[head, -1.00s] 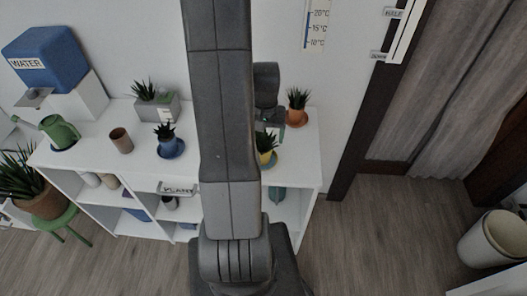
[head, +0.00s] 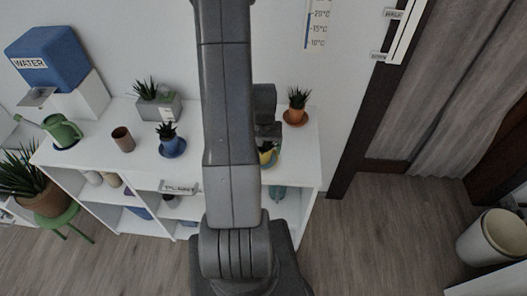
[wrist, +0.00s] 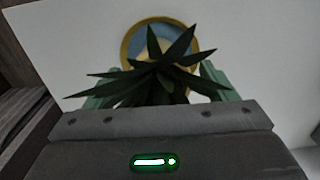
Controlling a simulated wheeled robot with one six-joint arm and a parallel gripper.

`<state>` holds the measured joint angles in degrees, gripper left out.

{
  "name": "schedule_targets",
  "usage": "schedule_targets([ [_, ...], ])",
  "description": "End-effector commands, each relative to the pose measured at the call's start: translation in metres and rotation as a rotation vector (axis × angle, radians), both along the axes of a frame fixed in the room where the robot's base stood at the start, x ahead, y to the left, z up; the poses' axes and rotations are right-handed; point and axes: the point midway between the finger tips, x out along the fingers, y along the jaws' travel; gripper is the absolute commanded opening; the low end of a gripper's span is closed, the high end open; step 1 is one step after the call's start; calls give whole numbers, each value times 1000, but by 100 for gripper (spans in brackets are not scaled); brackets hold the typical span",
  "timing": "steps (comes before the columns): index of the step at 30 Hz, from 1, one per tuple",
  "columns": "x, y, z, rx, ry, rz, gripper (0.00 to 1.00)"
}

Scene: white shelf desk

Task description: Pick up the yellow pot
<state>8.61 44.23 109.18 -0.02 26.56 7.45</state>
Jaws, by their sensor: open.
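The yellow pot (head: 265,158) stands on the right part of the white shelf desk, mostly hidden behind my arm in the head view. In the wrist view, its dark green spiky plant (wrist: 160,75) fills the middle, and a round yellow rim with blue-grey inside (wrist: 129,47) shows behind the leaves. My gripper (wrist: 154,88) is open, with a pale green finger on each side of the plant. The leaves and gripper body hide most of the pot, so I cannot tell whether the fingers touch it.
A terracotta pot (head: 296,117) stands close by, behind and to the right. A blue pot (head: 172,147), a brown cup (head: 123,139), a grey planter (head: 158,109) and a green watering can (head: 62,132) stand to the left on the white shelf desk (head: 110,160).

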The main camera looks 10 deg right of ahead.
Motion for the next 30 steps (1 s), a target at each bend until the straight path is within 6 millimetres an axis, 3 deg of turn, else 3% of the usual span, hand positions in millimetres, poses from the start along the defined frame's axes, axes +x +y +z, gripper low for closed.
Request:
schedule_targets([
  [3, 0, 0, 0, 0, 0, 0, 75],
  [11, 0, 0, 0, 0, 0, 0, 24],
  [23, 0, 0, 6, 0, -1, 0, 23],
  [30, 1, 0, 32, 0, -5, 0, 23],
])
